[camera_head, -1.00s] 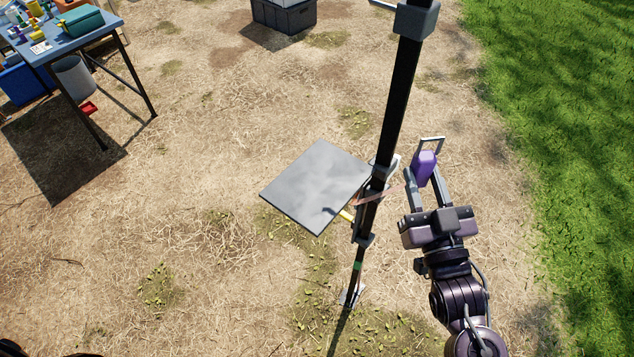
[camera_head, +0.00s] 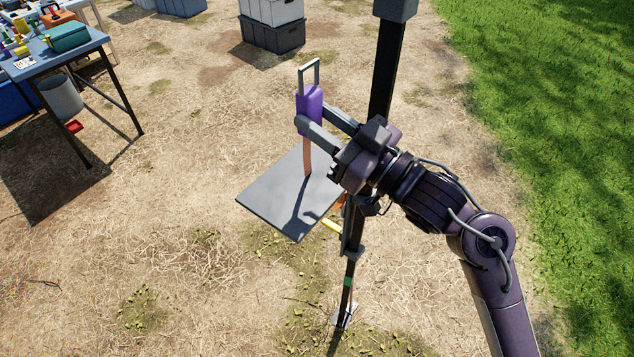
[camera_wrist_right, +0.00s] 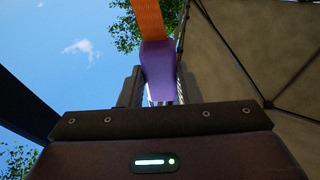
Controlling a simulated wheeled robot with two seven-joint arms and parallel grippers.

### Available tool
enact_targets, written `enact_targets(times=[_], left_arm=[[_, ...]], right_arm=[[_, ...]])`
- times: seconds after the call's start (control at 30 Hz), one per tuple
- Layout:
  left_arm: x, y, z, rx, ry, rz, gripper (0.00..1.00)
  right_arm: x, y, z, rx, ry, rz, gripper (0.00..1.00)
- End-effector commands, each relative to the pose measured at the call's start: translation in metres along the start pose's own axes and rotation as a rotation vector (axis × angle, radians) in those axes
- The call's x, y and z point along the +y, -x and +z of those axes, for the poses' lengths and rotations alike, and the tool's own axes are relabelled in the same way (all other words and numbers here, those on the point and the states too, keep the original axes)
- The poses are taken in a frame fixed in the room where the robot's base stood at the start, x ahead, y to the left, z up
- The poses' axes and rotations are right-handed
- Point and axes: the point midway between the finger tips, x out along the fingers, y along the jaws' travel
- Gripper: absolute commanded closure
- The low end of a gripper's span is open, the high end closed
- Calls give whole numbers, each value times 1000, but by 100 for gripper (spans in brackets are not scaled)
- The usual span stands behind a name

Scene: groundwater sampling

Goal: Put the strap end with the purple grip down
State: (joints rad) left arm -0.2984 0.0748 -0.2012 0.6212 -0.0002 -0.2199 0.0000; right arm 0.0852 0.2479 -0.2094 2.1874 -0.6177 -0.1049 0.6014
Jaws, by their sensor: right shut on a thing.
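The purple grip (camera_head: 311,105) is between the fingers of my right gripper (camera_head: 325,118), which is shut on it. A grey metal loop (camera_head: 309,72) stands up from the grip's top. An orange-brown strap (camera_head: 308,155) hangs from the grip toward the grey square plate (camera_head: 275,205); whether it touches the plate I cannot tell. In the right wrist view the purple grip (camera_wrist_right: 158,68) shows between the fingers, with the orange strap (camera_wrist_right: 149,20) running from it. The plate is fixed at a black post (camera_head: 385,75). My left gripper is not in view.
A blue-topped table (camera_head: 50,62) with a green case (camera_head: 69,37) and small items stands at the left, a grey bin (camera_head: 61,96) beneath it. Stacked crates (camera_head: 272,36) stand at the back. Dry ground is open around the plate, with grass at the right.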

Motion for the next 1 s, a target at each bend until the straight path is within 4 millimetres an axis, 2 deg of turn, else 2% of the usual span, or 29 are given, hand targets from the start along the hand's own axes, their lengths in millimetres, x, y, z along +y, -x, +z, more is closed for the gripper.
enact_targets(times=[0.1,0.3,0.5,0.73,1.0], left_arm=[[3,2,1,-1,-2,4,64],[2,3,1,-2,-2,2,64],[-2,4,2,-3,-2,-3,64],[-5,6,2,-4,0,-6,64],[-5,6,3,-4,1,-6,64]], right_arm=[[0,8,33,-3,-7,3,84],[0,19,74,-1,-3,3,84],[0,23,91,2,1,1,84],[0,31,123,0,0,2,84],[0,33,130,2,2,1,84]])
